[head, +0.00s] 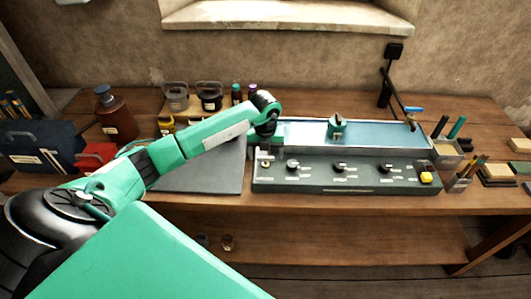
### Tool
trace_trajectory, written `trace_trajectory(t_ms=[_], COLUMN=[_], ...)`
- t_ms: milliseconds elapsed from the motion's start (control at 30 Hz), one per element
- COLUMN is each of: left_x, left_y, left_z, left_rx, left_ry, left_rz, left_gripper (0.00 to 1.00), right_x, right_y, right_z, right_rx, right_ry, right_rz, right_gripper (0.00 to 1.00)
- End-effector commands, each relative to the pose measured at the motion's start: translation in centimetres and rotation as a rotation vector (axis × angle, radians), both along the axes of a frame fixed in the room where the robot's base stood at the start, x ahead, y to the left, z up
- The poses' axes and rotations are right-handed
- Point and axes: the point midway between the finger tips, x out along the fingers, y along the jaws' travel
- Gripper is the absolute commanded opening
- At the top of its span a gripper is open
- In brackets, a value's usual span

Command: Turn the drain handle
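A shallow tray with a blue inside (300,133) stands at the back of a dark control panel (330,181) on the wooden bench. A small teal fitting (337,127) sits in the tray. A blue lever (414,109) shows at the tray's right end. The panel front has a row of dark knobs and a yellow button (426,177). No label reads clearly enough to say which part is the drain handle. My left gripper (266,134) is at the tray's left end, above the leftmost knob. It is small and dark, and its fingers are not clear. My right gripper is not in view.
A dark grey slab (205,172) lies left of the panel under my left arm. Bottles, a red box and a dark toolbox (40,147) stand further left. Pen holders (446,153) and wooden blocks (497,173) stand on the right. A wall rises behind.

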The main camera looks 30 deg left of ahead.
Motion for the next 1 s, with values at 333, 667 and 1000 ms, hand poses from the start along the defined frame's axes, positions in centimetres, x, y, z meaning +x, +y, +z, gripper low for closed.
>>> trace_trajectory(t_ms=[333, 667, 1000], left_x=[0.00, 0.04, 0.10], left_y=[0.01, 0.03, 0.06], left_z=[0.05, 0.03, 0.09], left_rx=[0.000, 0.000, -0.001], left_ry=[0.000, 0.000, -0.002], left_rz=[0.001, 0.089, 0.366], left_gripper=[0.32, 0.32, 0.32], right_x=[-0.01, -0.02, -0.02], right_y=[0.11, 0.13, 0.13], right_z=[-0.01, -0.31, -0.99], right_rx=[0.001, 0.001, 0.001], right_ry=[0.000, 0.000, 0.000], right_rz=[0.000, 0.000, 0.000], right_gripper=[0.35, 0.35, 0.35])
